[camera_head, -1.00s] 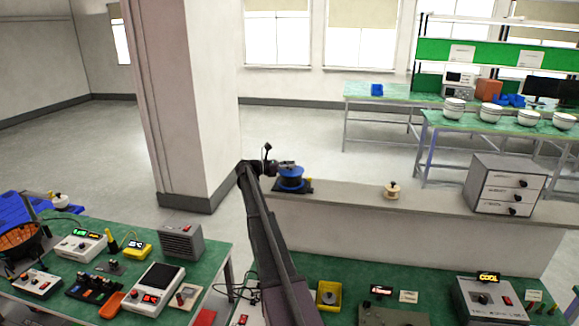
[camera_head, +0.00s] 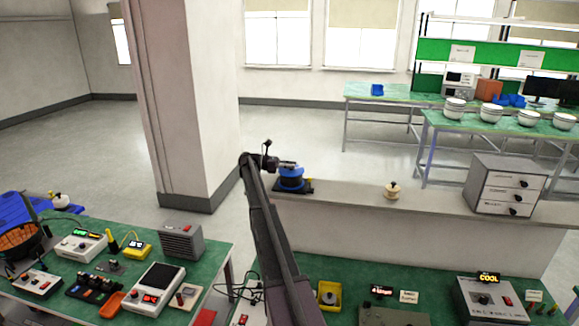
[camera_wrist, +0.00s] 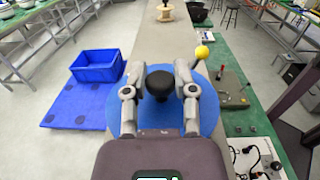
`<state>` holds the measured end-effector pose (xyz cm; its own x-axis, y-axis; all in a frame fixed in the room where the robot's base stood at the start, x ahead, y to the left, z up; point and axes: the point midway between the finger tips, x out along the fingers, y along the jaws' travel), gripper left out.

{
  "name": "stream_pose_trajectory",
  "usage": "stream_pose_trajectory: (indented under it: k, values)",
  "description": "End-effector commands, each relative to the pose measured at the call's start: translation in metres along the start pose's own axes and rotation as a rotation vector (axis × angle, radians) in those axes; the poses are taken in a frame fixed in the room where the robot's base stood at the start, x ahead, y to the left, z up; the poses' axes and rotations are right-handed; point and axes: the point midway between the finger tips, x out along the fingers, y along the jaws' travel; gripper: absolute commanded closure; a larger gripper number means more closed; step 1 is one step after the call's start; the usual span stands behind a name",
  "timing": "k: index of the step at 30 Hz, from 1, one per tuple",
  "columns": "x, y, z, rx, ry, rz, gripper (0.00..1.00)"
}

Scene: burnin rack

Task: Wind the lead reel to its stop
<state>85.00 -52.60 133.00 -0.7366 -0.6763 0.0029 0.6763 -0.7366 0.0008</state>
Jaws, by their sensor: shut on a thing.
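The lead reel (camera_head: 291,184) is a blue drum on a dark base. It sits at the left end of the grey ledge in the head view. In the wrist view its blue round flange (camera_wrist: 207,112) lies under my gripper, with a black knob (camera_wrist: 160,84) standing up from it. My gripper (camera_wrist: 160,80) is shut on this knob, one finger on each side. It also shows over the reel in the head view (camera_head: 288,166). My wrist and fingers hide part of the flange.
A lever with a yellow ball (camera_wrist: 202,52) stands close to the right of the reel in the wrist view. A cream spool (camera_head: 392,190) and a grey drawer cabinet (camera_head: 506,184) stand further along the ledge. A concrete pillar (camera_head: 182,110) rises behind and left.

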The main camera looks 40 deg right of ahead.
Motion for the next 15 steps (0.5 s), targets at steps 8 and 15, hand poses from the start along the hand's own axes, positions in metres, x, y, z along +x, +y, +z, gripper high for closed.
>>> stream_pose_trajectory:
  k: [8, 15]
  values:
    - [0.0024, -0.0006, -0.0004, -0.001, 0.001, -0.002, 0.30]
    - [0.0012, -0.0005, -0.0004, -0.001, 0.001, -0.001, 0.30]
